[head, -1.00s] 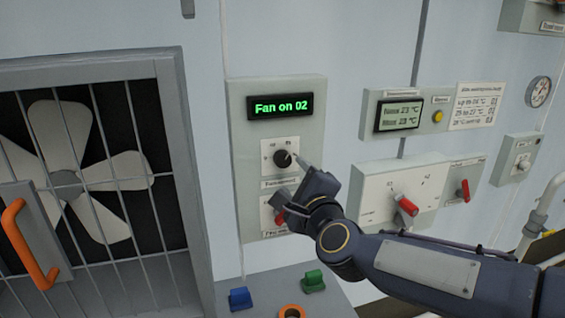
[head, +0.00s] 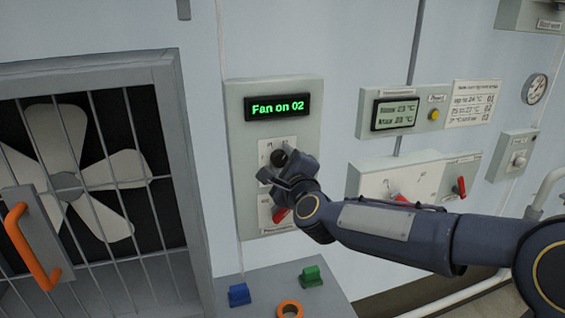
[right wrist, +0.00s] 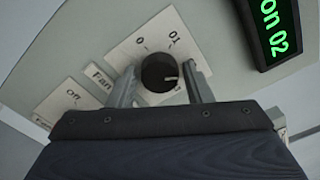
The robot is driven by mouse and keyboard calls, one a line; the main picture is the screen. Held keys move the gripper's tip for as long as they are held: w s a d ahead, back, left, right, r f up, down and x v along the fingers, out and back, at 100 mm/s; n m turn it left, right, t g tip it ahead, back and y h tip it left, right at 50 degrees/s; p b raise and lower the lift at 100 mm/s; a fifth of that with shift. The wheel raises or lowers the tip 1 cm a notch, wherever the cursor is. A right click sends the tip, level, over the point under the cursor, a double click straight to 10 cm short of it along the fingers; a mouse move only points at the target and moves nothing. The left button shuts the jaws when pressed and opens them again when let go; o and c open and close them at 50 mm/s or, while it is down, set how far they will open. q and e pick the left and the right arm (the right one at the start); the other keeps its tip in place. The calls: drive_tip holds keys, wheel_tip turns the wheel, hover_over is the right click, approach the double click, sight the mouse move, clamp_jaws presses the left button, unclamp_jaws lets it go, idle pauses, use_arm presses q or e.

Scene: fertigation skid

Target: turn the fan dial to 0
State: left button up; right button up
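The fan dial (head: 279,158) is a round black knob on a pale panel under a green display (head: 277,107) reading "Fan on 02". In the right wrist view the dial (right wrist: 158,72) shows a short white mark pointing right, away from the printed 0 and 01 above it. My right gripper (head: 276,170) is at the dial, partly covering it in the head view. In the right wrist view its two fingers (right wrist: 160,78) stand apart on either side of the dial, with a gap visible on the right. My left gripper is out of view.
A red switch (head: 280,215) sits just below the dial, close under my gripper. A panel with red handles (head: 365,185) is to the right, partly behind my arm. A caged fan (head: 70,180) with an orange handle (head: 30,250) is at left.

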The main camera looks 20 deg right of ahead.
drive_tip(key=c, duration=0.7)
drive_tip(key=shift+o, duration=0.2)
